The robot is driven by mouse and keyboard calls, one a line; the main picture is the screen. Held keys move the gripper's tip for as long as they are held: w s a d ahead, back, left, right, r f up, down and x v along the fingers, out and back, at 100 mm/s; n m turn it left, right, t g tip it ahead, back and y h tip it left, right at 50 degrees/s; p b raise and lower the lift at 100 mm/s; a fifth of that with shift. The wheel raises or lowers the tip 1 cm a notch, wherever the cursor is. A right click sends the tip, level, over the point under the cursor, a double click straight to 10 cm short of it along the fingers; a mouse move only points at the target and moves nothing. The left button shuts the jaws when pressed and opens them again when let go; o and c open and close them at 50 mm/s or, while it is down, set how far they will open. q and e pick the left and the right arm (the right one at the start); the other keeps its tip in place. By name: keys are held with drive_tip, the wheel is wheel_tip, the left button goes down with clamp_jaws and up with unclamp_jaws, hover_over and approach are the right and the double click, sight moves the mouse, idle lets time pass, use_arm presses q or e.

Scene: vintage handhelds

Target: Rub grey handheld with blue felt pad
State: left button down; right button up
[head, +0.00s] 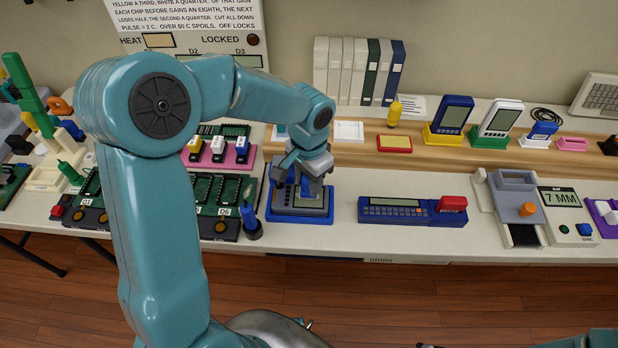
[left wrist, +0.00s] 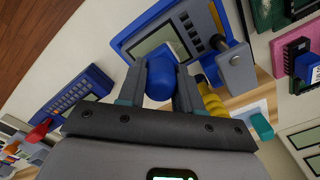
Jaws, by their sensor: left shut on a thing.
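The grey handheld (head: 301,201) lies on a blue stand (head: 298,218) near the table's front edge, below my left gripper. In the left wrist view, its body (left wrist: 196,27) shows a greenish screen and a row of dark keys. My left gripper (head: 303,182) points down over the handheld and hides part of it. In the left wrist view, the gripper (left wrist: 160,78) is shut on a blue rounded piece, the blue felt pad (left wrist: 160,80), over the screen's near edge. I cannot tell whether the pad touches the handheld. My right gripper is not in view.
A blue keyboard device (head: 410,211) with a red block lies to the right. Green circuit boards (head: 212,192) and a dark blue upright tool (head: 250,222) stand to the left. Handhelds on stands, including a yellow one (head: 447,138), line the back. Bare table lies between the handheld and keyboard device.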

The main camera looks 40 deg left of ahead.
use_arm(q)
drive_tip(key=shift+f+b, duration=0.5)
drive_tip(key=shift+f, duration=0.2)
drive_tip(key=shift+s+a+r, duration=0.1)
drive_tip(key=shift+s+a, duration=0.3)
drive_tip(key=shift+a, duration=0.25)
drive_tip(key=shift+w+d, duration=0.1)
drive_tip(key=shift+d, duration=0.05)
drive_tip(key=shift+w+d, duration=0.4)
drive_tip(key=shift+d, duration=0.2)
drive_tip(key=shift+w+d, duration=0.35)
drive_tip(key=shift+d, duration=0.25)
drive_tip(key=shift+s+a, duration=0.1)
